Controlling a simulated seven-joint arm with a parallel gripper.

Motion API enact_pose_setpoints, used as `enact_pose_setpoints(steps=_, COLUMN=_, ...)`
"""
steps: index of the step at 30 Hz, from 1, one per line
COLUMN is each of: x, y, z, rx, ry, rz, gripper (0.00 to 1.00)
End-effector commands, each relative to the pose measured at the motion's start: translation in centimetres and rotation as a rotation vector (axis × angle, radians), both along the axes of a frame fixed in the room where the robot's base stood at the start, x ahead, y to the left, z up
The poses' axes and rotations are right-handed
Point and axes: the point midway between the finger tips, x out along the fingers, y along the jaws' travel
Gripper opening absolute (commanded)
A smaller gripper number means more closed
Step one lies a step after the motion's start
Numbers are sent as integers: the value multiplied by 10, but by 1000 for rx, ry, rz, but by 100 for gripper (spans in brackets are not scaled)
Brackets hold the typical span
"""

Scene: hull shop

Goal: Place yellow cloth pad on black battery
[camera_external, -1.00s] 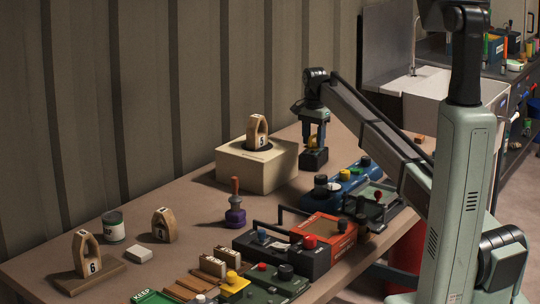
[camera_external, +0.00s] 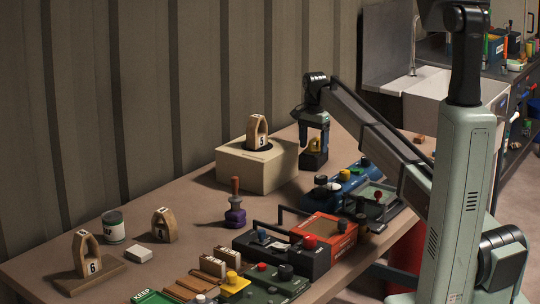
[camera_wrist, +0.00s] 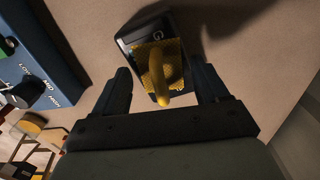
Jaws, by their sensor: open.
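The black battery (camera_external: 313,162) stands on the table to the right of the beige box. The yellow cloth pad (camera_external: 314,145) rests on top of the battery; in the wrist view the pad (camera_wrist: 149,60) lies on the battery (camera_wrist: 137,32), with a yellow loop rising toward the camera. My gripper (camera_external: 314,138) is directly above the pad, fingers down. In the wrist view my gripper (camera_wrist: 165,88) is open, with one finger on each side of the pad. The far part of the battery's face is in shadow.
A beige box (camera_external: 255,167) with a wooden numbered block (camera_external: 257,131) in its top is left of the battery. A blue panel (camera_external: 350,175) with knobs is close on the right. Bare tabletop (camera_external: 190,195) lies to the left.

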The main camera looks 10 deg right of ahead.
Motion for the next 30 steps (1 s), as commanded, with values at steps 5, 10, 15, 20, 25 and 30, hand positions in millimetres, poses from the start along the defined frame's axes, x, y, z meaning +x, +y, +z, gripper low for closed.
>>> enact_pose_setpoints(steps=5, x=0, y=0, z=7, rx=0, ry=0, rz=0, gripper=74)
enact_pose_setpoints(steps=10, x=1, y=0, z=32, rx=1, ry=-2, rz=0, gripper=74)
enact_pose_setpoints(steps=15, x=1, y=0, z=65, rx=1, ry=-2, rz=0, gripper=74)
enact_pose_setpoints(steps=20, x=1, y=0, z=92, rx=1, ry=-2, rz=0, gripper=74)
enact_pose_setpoints(steps=25, x=1, y=0, z=112, rx=1, ry=-1, rz=0, gripper=74)
enact_pose_setpoints(steps=30, x=0, y=0, z=122, rx=0, ry=0, rz=0, gripper=74)
